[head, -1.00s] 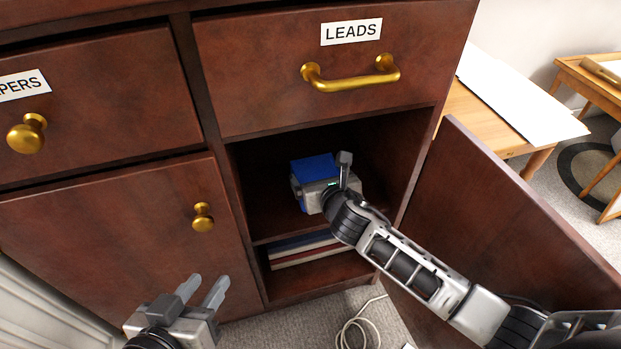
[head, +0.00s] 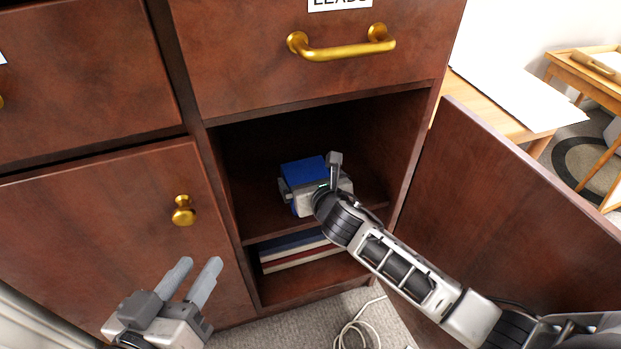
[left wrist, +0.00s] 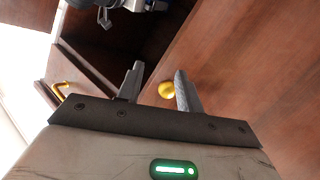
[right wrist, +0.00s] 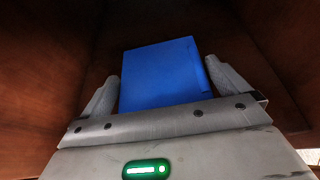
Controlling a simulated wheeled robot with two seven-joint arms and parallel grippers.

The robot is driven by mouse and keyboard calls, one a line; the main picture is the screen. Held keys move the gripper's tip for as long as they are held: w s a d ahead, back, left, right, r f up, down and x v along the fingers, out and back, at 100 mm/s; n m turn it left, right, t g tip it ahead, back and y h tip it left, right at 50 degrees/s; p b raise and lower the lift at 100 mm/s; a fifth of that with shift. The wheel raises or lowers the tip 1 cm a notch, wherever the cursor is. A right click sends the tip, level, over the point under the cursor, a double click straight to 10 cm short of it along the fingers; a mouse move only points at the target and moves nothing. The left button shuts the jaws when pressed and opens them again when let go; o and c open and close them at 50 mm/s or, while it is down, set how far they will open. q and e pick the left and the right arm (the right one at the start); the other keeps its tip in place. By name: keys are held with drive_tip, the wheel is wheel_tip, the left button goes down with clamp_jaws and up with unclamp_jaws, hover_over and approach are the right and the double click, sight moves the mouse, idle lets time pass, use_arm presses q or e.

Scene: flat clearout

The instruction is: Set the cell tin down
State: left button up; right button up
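The cell tin is a blue box (head: 303,170) inside the open compartment of the dark wooden cabinet, over its upper shelf (head: 262,228). My right gripper (head: 312,185) reaches in from the front with one finger on each side of the tin.
Flat books or folders (head: 295,250) lie in the lower compartment. The open door (head: 520,190) stands to the right of my right arm. A brass knob (head: 183,211) is above my left gripper. A pale cable (head: 355,328) lies on the carpet.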

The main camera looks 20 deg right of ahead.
drive_tip(key=shift+r, duration=0.15)
drive_tip(key=shift+s+r+p, duration=0.2)
drive_tip(key=shift+s+p, duration=0.1)
drive_tip(key=shift+p, duration=0.2)
drive_tip(key=p+v, duration=0.3)
drive_tip(key=shift+r, duration=0.2)
use_arm(q)
drive_tip(key=a+f+g+y+p, duration=0.1)
drive_tip(key=f+g+y+p, duration=0.1)
drive_tip(key=f+p, duration=0.1)
drive_tip(key=a+f+g+p, duration=0.1)
drive_tip(key=shift+s+a+f+m+y+p, duration=0.3)
drive_tip(key=shift+s+y, duration=0.05)
drive_tip(key=shift+y, duration=0.05)
use_arm(e)
drive_tip(key=v, duration=0.8)
drive_tip(key=shift+s+f, duration=0.2)
drive_tip(key=shift+f, duration=0.05)
